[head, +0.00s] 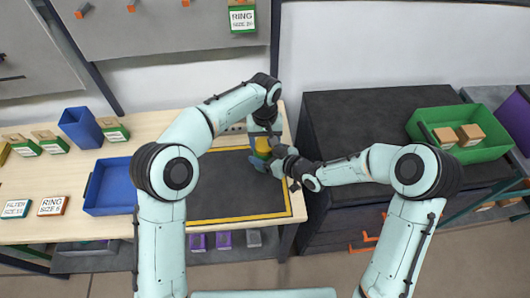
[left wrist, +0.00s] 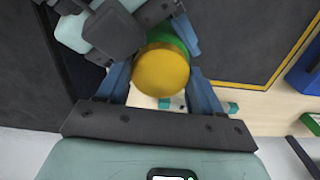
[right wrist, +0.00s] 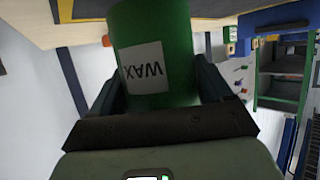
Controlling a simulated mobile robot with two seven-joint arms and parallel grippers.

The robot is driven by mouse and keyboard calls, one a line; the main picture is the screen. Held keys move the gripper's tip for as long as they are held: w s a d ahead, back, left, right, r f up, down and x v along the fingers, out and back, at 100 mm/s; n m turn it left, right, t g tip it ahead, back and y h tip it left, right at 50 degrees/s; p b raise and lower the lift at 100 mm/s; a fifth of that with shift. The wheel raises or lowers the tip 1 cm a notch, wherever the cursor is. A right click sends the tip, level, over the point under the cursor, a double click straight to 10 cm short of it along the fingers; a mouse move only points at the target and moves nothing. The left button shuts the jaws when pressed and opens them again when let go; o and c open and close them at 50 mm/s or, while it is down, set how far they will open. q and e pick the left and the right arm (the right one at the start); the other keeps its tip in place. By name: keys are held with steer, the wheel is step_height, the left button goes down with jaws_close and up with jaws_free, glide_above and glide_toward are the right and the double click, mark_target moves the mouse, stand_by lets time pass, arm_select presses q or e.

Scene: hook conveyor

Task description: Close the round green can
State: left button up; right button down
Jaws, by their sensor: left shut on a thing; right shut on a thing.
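The round green can (right wrist: 178,87) has a white WAX label and shows upside down in the right wrist view. My right gripper (head: 272,164) is shut on its sides and holds it above the dark mat. A round yellow lid (left wrist: 162,72) sits between the fingers of my left gripper (left wrist: 160,62), which is shut on it. In the left wrist view a green edge of the can shows just beyond the lid, a little offset. In the head view the lid (head: 262,146) is at the can's top end. Whether it is fully seated I cannot tell; the arms hide most of the can.
The dark mat (head: 227,190) with a yellow border lies on the wooden table under both grippers. A blue tray (head: 108,188) is to its left. A black cabinet (head: 350,120) stands right of the table, with a green bin (head: 490,146) holding boxes on it.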

arm_select(q)
steer(key=o, duration=1.2)
steer(key=shift+r, duration=0.15)
steer(key=shift+r, duration=2.15)
steer(key=shift+c, duration=0.5)
